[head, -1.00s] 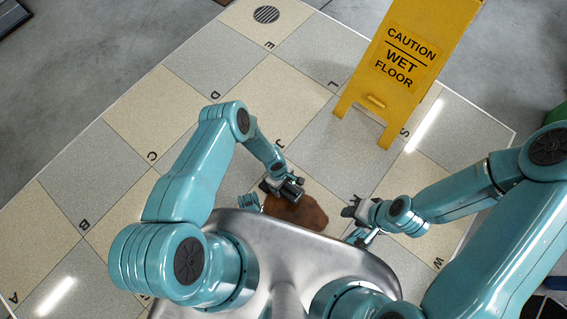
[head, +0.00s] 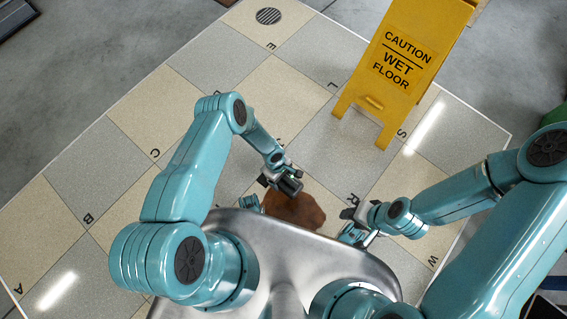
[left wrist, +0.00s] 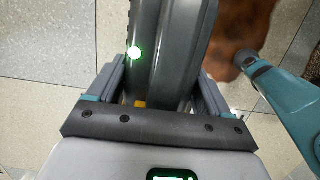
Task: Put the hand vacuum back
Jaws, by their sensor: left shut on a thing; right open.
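The hand vacuum is the dark grey body with a green light in the left wrist view (left wrist: 175,50), between the jaws of my left gripper (left wrist: 160,95). In the head view the vacuum (head: 291,186) is small and dark, largely hidden by my left gripper (head: 277,179), which is shut on it. My right gripper (head: 350,222) is open and empty, to the right of the stain. I cannot make out a holder or dock for the vacuum.
The brown stain (head: 300,210) lies on the tiled floor in front of my body. A yellow wet floor sign (head: 402,65) stands beyond it to the right. A round drain (head: 268,15) is at the far edge. The lettered tiles to the left are clear.

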